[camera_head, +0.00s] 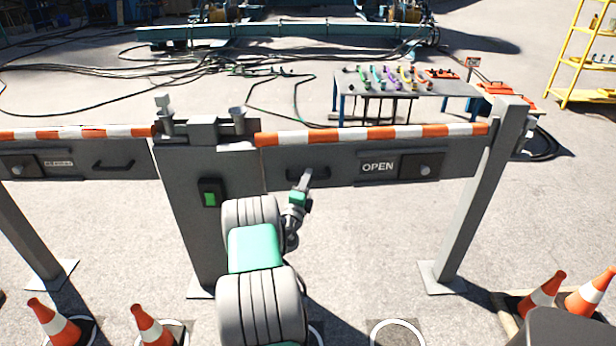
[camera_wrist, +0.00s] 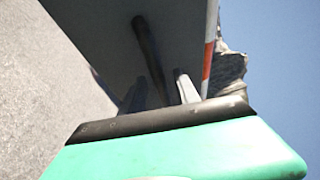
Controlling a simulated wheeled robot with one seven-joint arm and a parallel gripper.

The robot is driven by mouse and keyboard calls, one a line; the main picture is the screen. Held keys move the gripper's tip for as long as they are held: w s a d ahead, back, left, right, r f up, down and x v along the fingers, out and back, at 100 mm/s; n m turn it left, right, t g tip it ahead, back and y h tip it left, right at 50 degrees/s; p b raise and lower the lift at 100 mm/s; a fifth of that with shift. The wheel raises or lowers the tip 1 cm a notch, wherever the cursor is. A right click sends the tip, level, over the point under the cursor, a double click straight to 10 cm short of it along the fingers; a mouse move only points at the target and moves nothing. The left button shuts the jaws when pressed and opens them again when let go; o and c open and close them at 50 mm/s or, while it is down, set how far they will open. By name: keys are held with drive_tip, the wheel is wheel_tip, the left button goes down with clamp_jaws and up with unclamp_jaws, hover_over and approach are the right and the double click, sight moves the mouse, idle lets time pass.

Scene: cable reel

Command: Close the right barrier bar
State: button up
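The right barrier bar (camera_head: 370,135) has orange and white stripes on top and a grey panel below. It spans level from the central post (camera_head: 215,215) to the right post (camera_head: 478,190). Its panel bears an "OPEN" sign (camera_head: 378,167) and a dark handle (camera_head: 308,175), left of the sign. My gripper (camera_head: 306,178) is at this handle. In the wrist view, the handle (camera_wrist: 147,45) runs between the fingers of my gripper (camera_wrist: 160,90). The fingers look apart, with small gaps beside the handle; contact is hard to tell.
The left barrier bar (camera_head: 80,133) has a similar handle (camera_head: 114,165). A green switch (camera_head: 210,198) sits on the central post. Traffic cones (camera_head: 52,322) stand at the lower left and more (camera_head: 545,290) at the lower right. A table (camera_head: 405,88) with tools stands behind the bar.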

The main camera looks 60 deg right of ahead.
drive_tip(key=shift+d+r, duration=0.1)
drive_tip(key=shift+d, duration=0.45)
drive_tip(key=shift+w, duration=0.1)
clamp_jaws()
idle(0.9)
